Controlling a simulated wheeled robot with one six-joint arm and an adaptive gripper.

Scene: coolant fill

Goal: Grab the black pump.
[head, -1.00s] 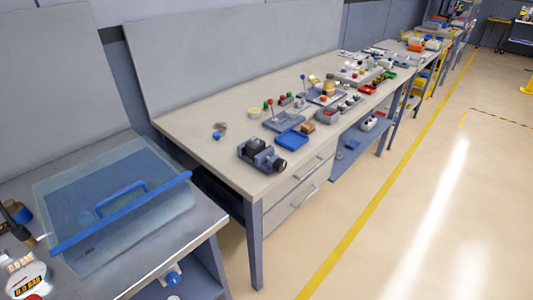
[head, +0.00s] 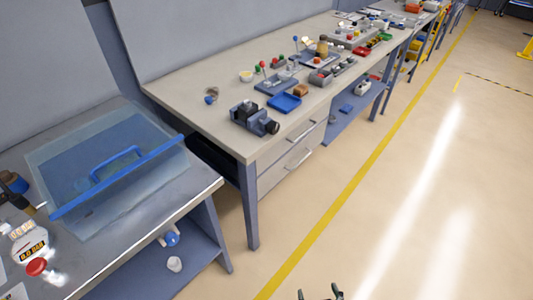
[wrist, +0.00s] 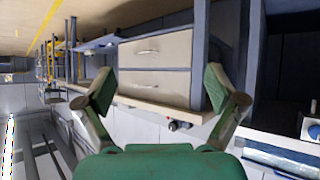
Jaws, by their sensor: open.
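A black and blue-grey device (head: 254,118) lies near the front corner of the long workbench in the head view. It has a dark block on top and a round black end to the right, and it looks like the black pump. My gripper (head: 320,294) shows only as two tips at the bottom edge of the head view, over the floor and well apart from the device. In the wrist view my gripper (wrist: 160,88) has its green fingers spread wide with nothing between them. A small dark item beyond the bench edge there is too small to name.
The long workbench (head: 200,85) has drawers below and holds a blue tray (head: 284,103) and several small parts. A nearer table bears a clear blue tub (head: 70,150) and a red-capped container (head: 30,245). The floor (head: 400,170) to the right is clear.

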